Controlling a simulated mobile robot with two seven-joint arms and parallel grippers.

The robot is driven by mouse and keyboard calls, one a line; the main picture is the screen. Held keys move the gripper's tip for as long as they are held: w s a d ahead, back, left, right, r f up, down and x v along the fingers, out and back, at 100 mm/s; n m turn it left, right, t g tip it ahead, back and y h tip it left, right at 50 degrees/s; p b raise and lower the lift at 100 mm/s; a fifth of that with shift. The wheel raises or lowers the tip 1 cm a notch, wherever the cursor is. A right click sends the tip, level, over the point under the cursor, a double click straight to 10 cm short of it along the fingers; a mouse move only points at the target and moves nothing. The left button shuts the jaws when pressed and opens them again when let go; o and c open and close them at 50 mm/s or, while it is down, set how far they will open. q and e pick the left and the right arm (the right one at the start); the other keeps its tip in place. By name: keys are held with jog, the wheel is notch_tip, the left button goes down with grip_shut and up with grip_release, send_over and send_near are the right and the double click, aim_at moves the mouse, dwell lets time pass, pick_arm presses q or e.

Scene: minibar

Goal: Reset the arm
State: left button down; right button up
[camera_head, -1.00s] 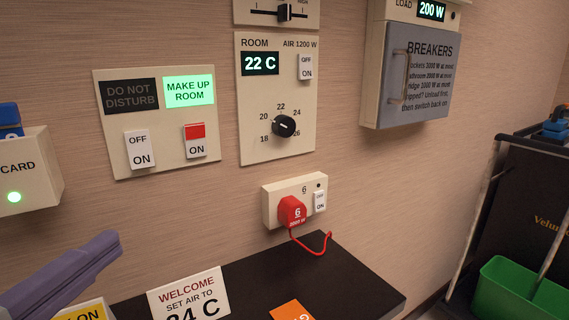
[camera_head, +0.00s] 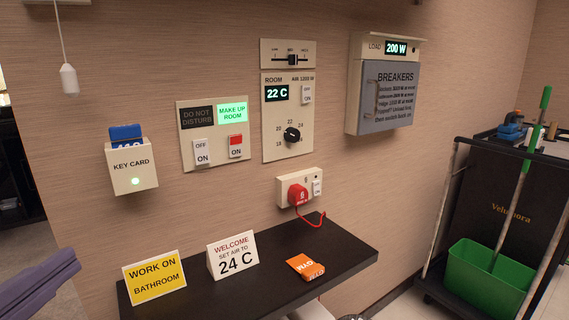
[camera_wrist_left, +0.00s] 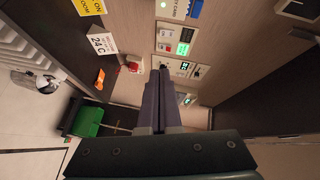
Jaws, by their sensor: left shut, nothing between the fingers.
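My left gripper (camera_head: 68,262) shows at the lower left edge of the head view, with its purple fingers in the free space left of the dark shelf. In the left wrist view its two long fingers (camera_wrist_left: 160,77) lie side by side, shut, with nothing between them. They point toward the wall with the panels and touch nothing that I can see. My right gripper is in neither view.
The dark shelf (camera_head: 262,290) bears a yellow sign (camera_head: 155,278), a welcome sign (camera_head: 232,255) and an orange packet (camera_head: 306,267). Above are the key card box (camera_head: 133,166), switch panel (camera_head: 211,137), red plug (camera_head: 297,195) and breaker box (camera_head: 386,97). A cart with a green bucket (camera_head: 487,281) stands right.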

pick_arm(q)
jog(key=s+a+r+n+g+y+p, duration=0.25)
jog(key=r+n+p, duration=0.35)
jog(key=r+p, duration=0.55)
jog(key=s+d+r+n+g+p, duration=0.1)
jog(key=s+r+n+g+p, duration=0.1)
jog(key=r+p, duration=0.4)
jog(key=s+d+r+n+g+h+p, duration=0.1)
jog(key=s+r+g+p, duration=0.4)
jog(key=p, duration=0.7)
jog(key=s+d+r+n+g+h+p, duration=0.1)
jog(key=s+d+r+n+g+p, duration=0.1)
jog(key=s+r+p, duration=0.5)
jog(key=n+g+p, duration=0.1)
jog(key=n+p, duration=0.1)
jog(key=p, duration=0.1)
jog(key=shift+d+r+n, duration=0.3)
jog(key=shift+r, duration=0.05)
